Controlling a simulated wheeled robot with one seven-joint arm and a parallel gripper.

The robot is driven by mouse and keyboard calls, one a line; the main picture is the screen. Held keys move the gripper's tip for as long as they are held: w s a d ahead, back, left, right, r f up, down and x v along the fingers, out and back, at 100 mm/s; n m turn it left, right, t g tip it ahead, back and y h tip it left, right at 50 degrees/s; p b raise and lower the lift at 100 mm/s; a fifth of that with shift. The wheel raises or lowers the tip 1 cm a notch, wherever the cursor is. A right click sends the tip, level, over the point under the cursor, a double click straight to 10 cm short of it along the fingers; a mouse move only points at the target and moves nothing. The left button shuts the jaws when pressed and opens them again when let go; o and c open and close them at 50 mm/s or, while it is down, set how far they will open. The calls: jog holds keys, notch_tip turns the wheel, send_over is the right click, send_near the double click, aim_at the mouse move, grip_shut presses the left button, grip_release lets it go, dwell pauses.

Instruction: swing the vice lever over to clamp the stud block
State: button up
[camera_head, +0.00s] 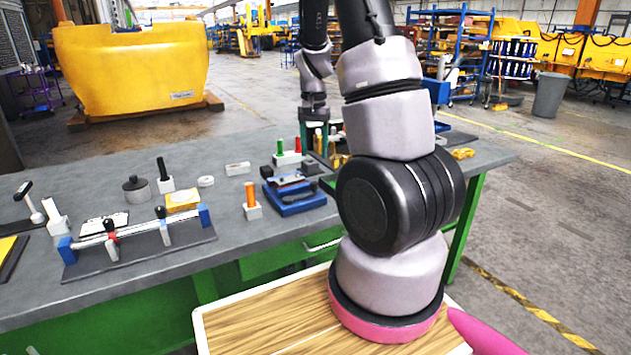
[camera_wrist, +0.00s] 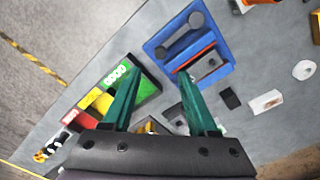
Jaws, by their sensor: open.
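The blue vice (camera_head: 296,205) sits on the grey bench, left of my arm in the head view. It also shows at the top of the wrist view (camera_wrist: 160,44). Its dark lever (camera_wrist: 180,37) has round ends and lies slantwise over the blue base. An orange strip (camera_wrist: 196,60) runs beside the lever. A grey block (camera_wrist: 211,67) with a dark spot on top, seemingly the stud block, lies beyond the strip. My gripper (camera_wrist: 158,84) is open and empty, with its green fingers apart and short of the vice. It is behind the vice in the head view (camera_head: 315,156).
A tray with green, yellow and red sections (camera_wrist: 146,88) lies by the left finger. A black piece (camera_wrist: 230,98) and a white block (camera_wrist: 266,102) lie right of the gripper. A white block with an orange peg (camera_head: 252,208) stands left of the vice.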

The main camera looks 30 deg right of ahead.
aim_at(314, 183)
notch_tip(314, 183, down, 10)
dwell(0.4)
grip_shut()
dwell(1.3)
